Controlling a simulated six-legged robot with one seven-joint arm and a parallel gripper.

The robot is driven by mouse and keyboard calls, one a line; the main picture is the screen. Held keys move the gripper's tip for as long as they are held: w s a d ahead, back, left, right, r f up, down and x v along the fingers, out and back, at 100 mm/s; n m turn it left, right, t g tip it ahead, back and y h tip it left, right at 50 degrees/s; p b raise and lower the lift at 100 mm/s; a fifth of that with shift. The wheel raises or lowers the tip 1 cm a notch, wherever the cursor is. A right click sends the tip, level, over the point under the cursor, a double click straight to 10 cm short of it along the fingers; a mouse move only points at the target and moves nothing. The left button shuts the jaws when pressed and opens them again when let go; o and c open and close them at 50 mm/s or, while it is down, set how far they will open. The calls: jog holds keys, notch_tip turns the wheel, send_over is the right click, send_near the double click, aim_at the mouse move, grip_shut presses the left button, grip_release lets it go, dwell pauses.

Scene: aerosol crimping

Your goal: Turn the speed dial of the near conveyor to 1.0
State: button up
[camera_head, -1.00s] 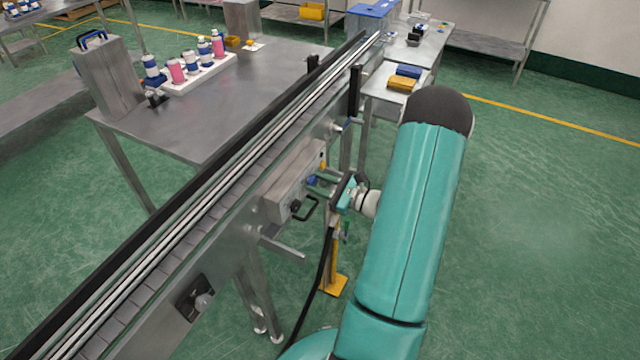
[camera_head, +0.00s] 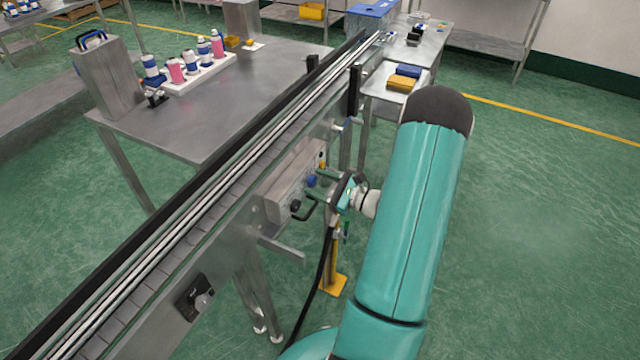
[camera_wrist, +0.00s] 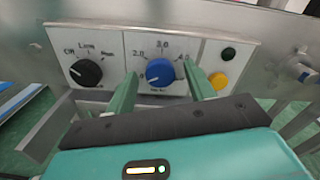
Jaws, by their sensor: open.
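The speed dial (camera_wrist: 160,74) is a blue round knob on the near conveyor's control panel (camera_wrist: 117,50). In the wrist view its white mark points to the lower left. The figures 2.0, 3.0 and 4.0 show around its top; the lower left of the scale is partly hidden by a finger. My gripper (camera_wrist: 159,80) is open, with one green finger on each side of the dial. Gaps show between the fingers and the dial, and the depth is hard to judge. In the head view the dial (camera_head: 311,181) shows beside my gripper (camera_head: 321,186).
A black selector knob (camera_wrist: 86,72) is left of the dial. A dark green button (camera_wrist: 228,54) and a yellow button (camera_wrist: 218,81) are to its right. The conveyor (camera_head: 190,220) runs diagonally; open floor lies right.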

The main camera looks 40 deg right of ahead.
jog(key=shift+s, duration=0.1)
jog(key=v, duration=1.3)
jog(key=shift+s, duration=0.3)
